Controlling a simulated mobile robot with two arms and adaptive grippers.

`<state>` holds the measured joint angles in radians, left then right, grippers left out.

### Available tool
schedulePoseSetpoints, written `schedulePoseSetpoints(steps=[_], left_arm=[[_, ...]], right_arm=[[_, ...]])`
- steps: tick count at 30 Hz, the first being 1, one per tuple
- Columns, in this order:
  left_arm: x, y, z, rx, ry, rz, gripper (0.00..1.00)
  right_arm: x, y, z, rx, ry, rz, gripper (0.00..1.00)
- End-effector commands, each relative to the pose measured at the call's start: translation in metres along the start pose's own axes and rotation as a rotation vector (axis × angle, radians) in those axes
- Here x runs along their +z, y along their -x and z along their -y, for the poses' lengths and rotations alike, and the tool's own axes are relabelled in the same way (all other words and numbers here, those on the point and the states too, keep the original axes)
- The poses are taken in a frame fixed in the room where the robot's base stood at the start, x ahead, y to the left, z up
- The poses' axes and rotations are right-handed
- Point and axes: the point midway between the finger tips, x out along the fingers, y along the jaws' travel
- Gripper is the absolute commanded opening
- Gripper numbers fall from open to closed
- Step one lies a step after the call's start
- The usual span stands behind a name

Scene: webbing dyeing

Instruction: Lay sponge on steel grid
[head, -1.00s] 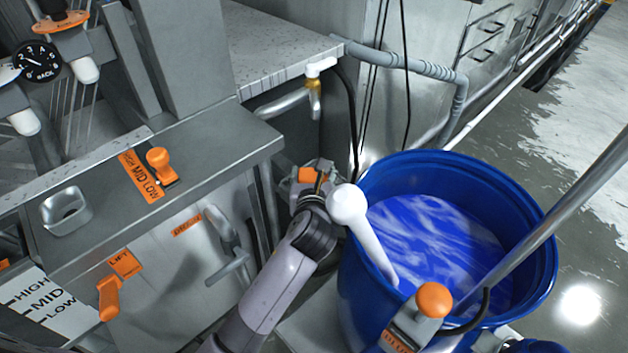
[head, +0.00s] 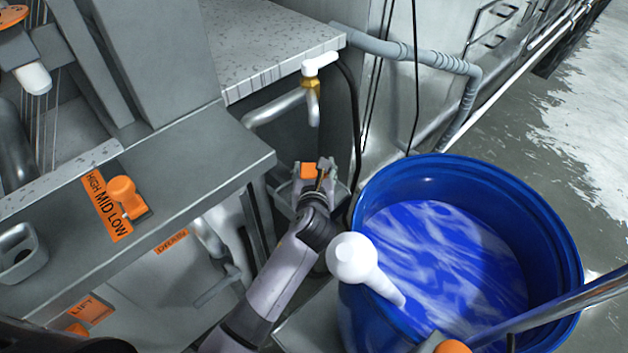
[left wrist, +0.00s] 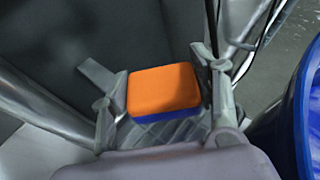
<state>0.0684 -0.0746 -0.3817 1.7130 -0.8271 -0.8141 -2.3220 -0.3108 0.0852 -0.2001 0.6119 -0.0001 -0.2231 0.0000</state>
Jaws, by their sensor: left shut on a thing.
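My left gripper (head: 318,170) is shut on an orange sponge (head: 309,171) below the white-handled tap. In the left wrist view the sponge (left wrist: 163,90) sits between the two fingers of the gripper (left wrist: 160,95), its orange face up and a blue layer along its lower edge. A grey ribbed surface (left wrist: 160,132) shows just beneath the sponge. I cannot tell whether this is the steel grid, or whether the sponge touches it. My right gripper is not in view.
A blue barrel (head: 560,235) of blue-and-white liquid stands close to the right of my left arm, with a white round-ended tool (head: 352,258) leaning in it. The tap (head: 312,82) and steel counter (head: 265,45) are above the gripper. A control panel (head: 190,160) is at left.

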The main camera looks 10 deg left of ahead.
Motion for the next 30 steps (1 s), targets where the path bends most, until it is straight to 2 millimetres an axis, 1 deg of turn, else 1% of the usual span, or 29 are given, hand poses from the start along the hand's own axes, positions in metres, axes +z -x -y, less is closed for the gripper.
schedulePoseSetpoints(steps=[4, 6, 8, 14, 19, 20, 28, 30], left_arm=[[-0.019, -0.006, 0.0, 0.0, -0.002, -0.004, 0.34], [-0.029, -0.01, 0.0, 0.001, -0.002, -0.004, 0.34], [-0.035, -0.012, 0.0, 0.0, -0.001, -0.003, 0.34], [-0.034, -0.012, 0.0, -0.001, -0.001, -0.001, 0.34], [-0.037, -0.013, 0.0, 0.0, -0.002, -0.001, 0.34], [-0.037, -0.013, 0.0, 0.0, -0.001, 0.0, 0.58], [-0.037, -0.013, 0.0, 0.0, -0.001, -0.001, 0.76], [-0.036, -0.013, 0.0, -0.001, -0.001, -0.001, 0.76]], right_arm=[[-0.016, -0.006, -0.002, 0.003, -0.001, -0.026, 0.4], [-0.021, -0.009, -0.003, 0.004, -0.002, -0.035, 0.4], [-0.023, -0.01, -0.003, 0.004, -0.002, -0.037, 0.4], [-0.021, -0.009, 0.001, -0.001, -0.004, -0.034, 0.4], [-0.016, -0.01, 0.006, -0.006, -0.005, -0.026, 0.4], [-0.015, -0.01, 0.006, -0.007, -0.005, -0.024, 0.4], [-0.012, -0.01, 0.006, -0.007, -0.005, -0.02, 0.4], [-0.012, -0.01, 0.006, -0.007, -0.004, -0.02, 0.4]])
